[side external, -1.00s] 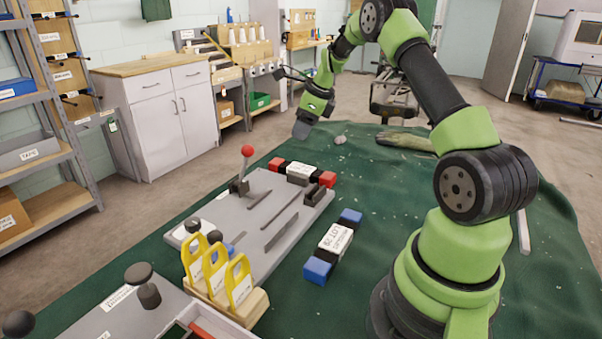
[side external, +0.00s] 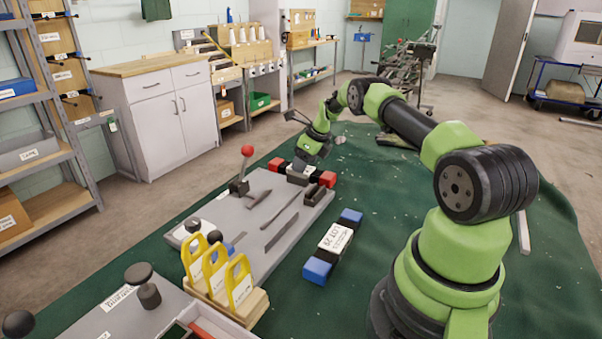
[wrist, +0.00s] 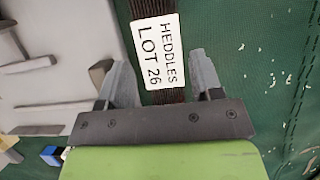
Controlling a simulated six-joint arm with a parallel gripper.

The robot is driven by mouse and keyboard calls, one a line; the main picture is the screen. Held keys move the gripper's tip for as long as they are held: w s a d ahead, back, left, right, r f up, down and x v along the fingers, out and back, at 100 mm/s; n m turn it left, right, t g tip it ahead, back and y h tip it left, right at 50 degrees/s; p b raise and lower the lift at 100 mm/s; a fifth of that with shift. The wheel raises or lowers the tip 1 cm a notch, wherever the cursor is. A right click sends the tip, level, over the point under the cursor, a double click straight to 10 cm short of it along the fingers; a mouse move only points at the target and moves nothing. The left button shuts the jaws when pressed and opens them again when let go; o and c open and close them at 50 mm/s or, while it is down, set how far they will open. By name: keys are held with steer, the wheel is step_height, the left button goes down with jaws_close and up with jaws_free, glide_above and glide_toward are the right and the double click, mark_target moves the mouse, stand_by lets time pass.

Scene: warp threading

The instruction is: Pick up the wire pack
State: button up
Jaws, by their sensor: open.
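A dark pack with red ends (side external: 327,179) lies on the green cloth at the far edge of the grey board in the side view. My gripper (side external: 301,164) is right over its middle. In the wrist view, a dark ribbed pack with a white label (wrist: 155,50) reading "HEDDLES LOT 26" lies between the fingers of my open gripper (wrist: 160,63), with a finger on each side. Whether the fingers touch it cannot be told. A second pack, with blue ends (side external: 318,270) and a white label, lies nearer the camera. No label in view says "wire".
The grey board (side external: 255,225) carries a red-knobbed lever (side external: 246,152) and dark bars. Yellow-handled tags (side external: 215,268) stand in a wooden block at its near end. The green cloth (side external: 390,210) right of the board is mostly clear.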

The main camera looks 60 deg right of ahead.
steer(key=shift+x, duration=1.15)
steer(key=c, duration=1)
steer(key=shift+o, duration=0.2)
steer(key=shift+r, duration=0.15)
